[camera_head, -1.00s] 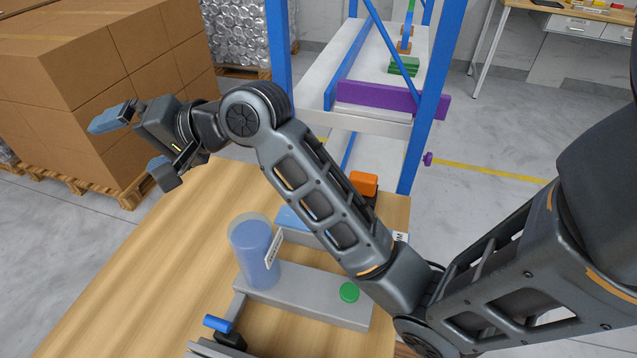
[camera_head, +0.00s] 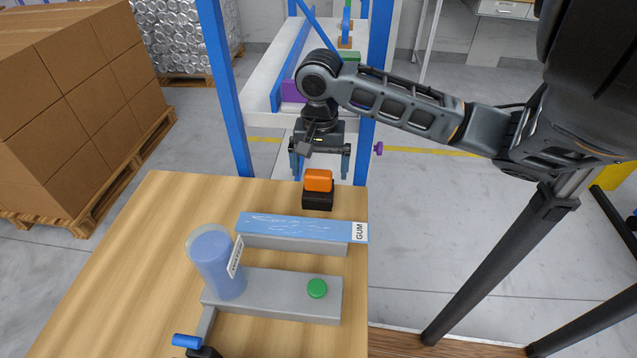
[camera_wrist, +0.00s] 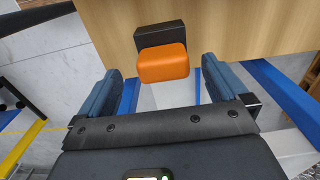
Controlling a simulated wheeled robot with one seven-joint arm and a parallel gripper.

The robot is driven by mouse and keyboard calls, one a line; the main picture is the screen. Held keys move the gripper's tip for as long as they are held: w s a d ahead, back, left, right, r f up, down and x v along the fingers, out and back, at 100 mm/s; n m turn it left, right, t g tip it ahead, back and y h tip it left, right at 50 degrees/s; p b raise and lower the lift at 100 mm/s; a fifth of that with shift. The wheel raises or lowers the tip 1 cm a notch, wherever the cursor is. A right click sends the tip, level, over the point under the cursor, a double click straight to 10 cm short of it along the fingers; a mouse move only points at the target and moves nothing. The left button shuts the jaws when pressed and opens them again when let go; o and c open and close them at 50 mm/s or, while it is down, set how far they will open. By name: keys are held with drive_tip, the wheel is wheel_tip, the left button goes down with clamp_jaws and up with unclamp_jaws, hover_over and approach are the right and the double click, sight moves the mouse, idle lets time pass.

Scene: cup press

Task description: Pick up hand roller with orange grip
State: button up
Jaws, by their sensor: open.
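The hand roller has an orange grip (camera_head: 318,180) on top of a black base (camera_head: 318,200). It stands at the far edge of the wooden table (camera_head: 150,260), toward the right. My gripper (camera_head: 320,172) is open and empty, pointing down just behind and above the roller. In the wrist view the orange grip (camera_wrist: 162,63) and the black part (camera_wrist: 158,36) lie ahead of my open gripper (camera_wrist: 160,82), roughly centred between the fingers. I see no contact.
A blue pad labelled GUM (camera_head: 290,226) lies in front of the roller. Nearer are a grey bar with a green button (camera_head: 317,288) and a clear cup with blue contents (camera_head: 215,262). A blue-framed rack (camera_head: 225,90) stands behind the table. The table's left side is clear.

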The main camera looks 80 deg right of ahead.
sight(318, 186)
drive_tip(key=shift+w+d+f+p, duration=0.1)
drive_tip(key=shift+f+p, duration=0.15)
drive_tip(key=shift+f, duration=1.35)
drive_tip(key=shift+w+f+p, duration=0.1)
drive_tip(key=shift+f+p, duration=0.1)
drive_tip(key=shift+f, duration=1.4)
drive_tip(key=shift+c, duration=0.4)
drive_tip(key=c, duration=1.2)
